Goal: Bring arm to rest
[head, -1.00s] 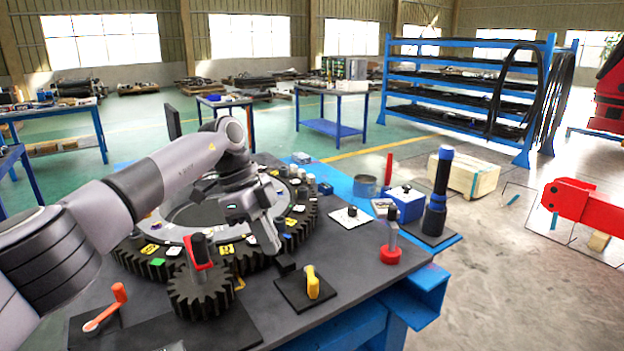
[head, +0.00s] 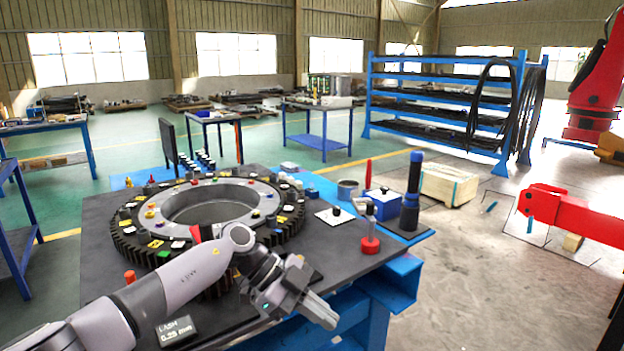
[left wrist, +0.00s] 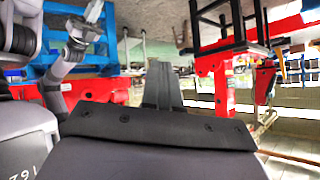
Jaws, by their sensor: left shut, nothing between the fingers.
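My left arm comes in from the lower left of the head view. My left gripper (head: 305,305) is over the near right edge of the dark tabletop (head: 345,262), pointing down to the right, shut and empty. In the left wrist view its shut fingers (left wrist: 160,85) stand in the middle, with nothing between them. The big black gear ring (head: 150,250) lies on the table behind the arm. My arm covers most of the small gear and the near part of the table. My right gripper does not show in the head view.
On the table's right side stand a red-based post (head: 370,240), a blue box (head: 382,204) and a black and blue cylinder (head: 412,192). A red beam (head: 570,207) juts in at the right.

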